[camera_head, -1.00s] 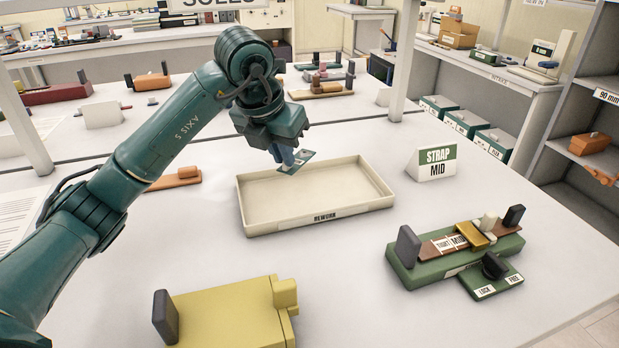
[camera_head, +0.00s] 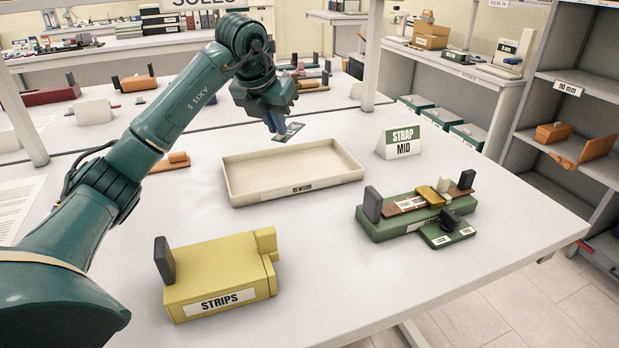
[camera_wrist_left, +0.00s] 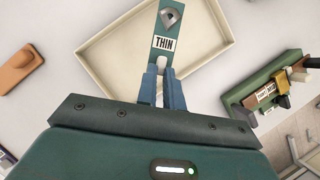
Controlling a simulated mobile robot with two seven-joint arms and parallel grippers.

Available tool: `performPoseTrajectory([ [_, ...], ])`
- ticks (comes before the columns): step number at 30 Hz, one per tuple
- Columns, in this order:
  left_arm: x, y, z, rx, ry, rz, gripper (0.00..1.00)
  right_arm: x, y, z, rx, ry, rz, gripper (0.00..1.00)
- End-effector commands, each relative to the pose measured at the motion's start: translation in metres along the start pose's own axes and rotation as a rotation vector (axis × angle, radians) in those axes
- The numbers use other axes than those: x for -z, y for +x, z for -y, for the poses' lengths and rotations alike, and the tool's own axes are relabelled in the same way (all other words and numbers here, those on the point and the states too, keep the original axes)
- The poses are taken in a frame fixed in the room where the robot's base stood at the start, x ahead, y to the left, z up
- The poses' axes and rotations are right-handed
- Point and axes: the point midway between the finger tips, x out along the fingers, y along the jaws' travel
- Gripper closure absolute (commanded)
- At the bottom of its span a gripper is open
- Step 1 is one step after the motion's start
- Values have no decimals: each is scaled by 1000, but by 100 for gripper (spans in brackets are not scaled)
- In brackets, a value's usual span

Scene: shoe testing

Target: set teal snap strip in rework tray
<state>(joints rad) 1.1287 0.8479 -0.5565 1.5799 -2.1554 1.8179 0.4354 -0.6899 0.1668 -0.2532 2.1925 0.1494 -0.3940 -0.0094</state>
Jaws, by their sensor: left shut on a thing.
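The teal snap strip (camera_wrist_left: 171,28) has a THIN label and a silver dome snap in the left wrist view. My left gripper (camera_head: 280,135) is shut on it. In the left wrist view the blue fingers (camera_wrist_left: 162,80) pinch its near end. In the head view the teal strip (camera_head: 291,132) sticks out from the fingers, held in the air above the far edge of the tray. The rework tray (camera_head: 240,196) is a shallow cream tray on the white table, labelled REWORK, and looks empty. My right gripper is not in view.
A yellow STRIPS block (camera_head: 215,262) stands at the front. A green fixture (camera_head: 390,225) with a brown strap stands right of the tray. A STRAP MID sign (camera_head: 400,143) stands behind it. An orange-brown piece (camera_head: 172,162) lies left of the tray.

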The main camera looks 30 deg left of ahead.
Motion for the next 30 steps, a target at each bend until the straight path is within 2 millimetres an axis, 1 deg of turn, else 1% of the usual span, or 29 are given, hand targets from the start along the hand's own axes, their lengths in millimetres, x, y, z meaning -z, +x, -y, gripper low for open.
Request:
performPoseTrajectory([
  [2,5,9,-3,-4,-4,-4,100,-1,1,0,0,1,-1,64],
  [6,17,33,-3,-2,-3,-5,100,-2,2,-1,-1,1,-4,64],
  [9,24,47,-3,-3,-3,-4,100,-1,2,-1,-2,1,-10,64],
  [16,31,64,-2,-1,-3,-2,100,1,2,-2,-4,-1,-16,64],
  [21,42,86,-2,-1,-3,-2,100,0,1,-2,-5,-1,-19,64],
  [23,44,89,-2,-1,-3,-2,100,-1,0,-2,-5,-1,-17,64],
  [30,43,90,-2,-2,-3,0,100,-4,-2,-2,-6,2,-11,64],
])
